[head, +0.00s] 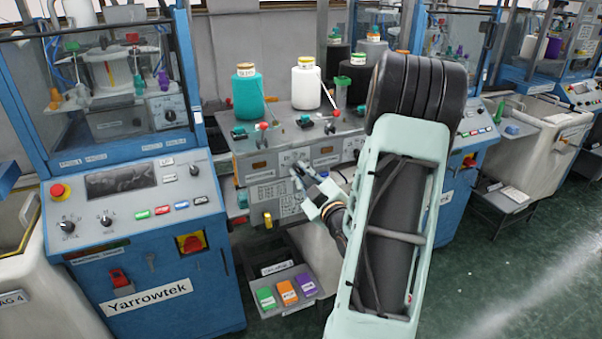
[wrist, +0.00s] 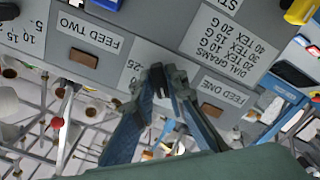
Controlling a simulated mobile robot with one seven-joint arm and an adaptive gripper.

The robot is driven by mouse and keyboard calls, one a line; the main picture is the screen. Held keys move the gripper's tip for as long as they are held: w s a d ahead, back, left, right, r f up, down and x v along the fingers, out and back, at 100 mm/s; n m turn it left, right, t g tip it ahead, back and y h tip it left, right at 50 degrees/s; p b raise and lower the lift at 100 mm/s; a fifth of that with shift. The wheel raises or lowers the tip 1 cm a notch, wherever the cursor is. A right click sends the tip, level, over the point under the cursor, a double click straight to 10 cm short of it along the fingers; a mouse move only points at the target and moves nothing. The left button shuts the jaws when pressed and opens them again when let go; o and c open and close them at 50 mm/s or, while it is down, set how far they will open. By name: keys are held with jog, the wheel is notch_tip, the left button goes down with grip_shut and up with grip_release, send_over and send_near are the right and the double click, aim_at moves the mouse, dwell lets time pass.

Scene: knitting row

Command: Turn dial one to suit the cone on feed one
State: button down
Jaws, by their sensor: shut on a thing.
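My gripper (head: 301,178) is at the front panel (head: 232,160) of the feed unit. In the wrist view, which is upside down, its fingertips (wrist: 172,76) are closed together beside the "FEED ONE" label (wrist: 222,91). They are shut on what appears to be dial one; the fingers hide the knob and its pointer. A "25" scale mark shows beside them. A white "DIAL GRAMS" chart (wrist: 232,45) lists tex values against grams. A teal cone (head: 247,95) and a white cone (head: 306,88) stand above the panel; their tags are too small to read.
The "FEED TWO" label (wrist: 90,28) and part of another dial scale lie left in the wrist view. Red-knobbed levers (head: 263,127) stick up along the panel top. A tray (head: 270,292) with coloured blocks lies below. A blue Yarrowtek machine (head: 155,290) stands at left.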

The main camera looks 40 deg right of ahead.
jog(key=shift+f+m+b, duration=0.1)
jog(key=shift+m+b, duration=0.2)
jog(key=shift+b, duration=0.05)
jog(key=m+b, duration=0.1)
jog(key=m, duration=0.1)
jog(key=shift+m+b, duration=1.1)
jog(key=shift+m, duration=1.4)
jog(key=c, duration=1.9)
grip_release()
jog(key=shift+c, duration=0.2)
